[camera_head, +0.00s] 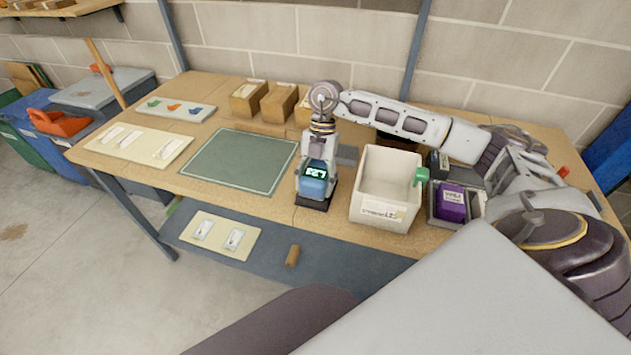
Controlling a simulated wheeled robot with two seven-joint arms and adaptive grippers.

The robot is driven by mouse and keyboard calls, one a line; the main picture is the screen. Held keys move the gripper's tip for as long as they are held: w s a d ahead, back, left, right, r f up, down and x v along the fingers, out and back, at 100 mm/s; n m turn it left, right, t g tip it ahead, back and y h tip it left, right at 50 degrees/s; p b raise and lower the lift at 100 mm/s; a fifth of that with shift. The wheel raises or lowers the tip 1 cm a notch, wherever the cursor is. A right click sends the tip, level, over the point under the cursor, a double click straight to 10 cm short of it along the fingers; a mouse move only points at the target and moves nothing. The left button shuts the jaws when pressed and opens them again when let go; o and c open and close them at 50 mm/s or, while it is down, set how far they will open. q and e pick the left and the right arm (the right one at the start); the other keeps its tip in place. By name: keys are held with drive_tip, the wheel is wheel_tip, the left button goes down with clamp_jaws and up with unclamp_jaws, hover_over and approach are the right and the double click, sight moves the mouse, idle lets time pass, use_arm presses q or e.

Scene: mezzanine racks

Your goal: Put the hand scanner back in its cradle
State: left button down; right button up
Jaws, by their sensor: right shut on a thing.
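The hand scanner (312,187) appears to be the blue piece with a lit screen near the middle of the workbench. My right gripper (317,165) points down from above and is shut on it. A black base (314,203), which looks like the cradle, shows directly under the scanner. I cannot tell whether the scanner is fully seated in it or just above it. The gripper hides the scanner's upper part. My left gripper is not in view.
A white bin (357,190) stands close right of the scanner, with a green piece (420,176) at its rim. A purple box (451,204) sits farther right. A green mat (240,161) lies clear to the left. Cardboard boxes (281,100) stand behind.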

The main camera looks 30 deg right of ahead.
drive_tip(key=o, duration=1.3)
drive_tip(key=shift+v, duration=6.05)
drive_tip(key=shift+s+a, duration=0.1)
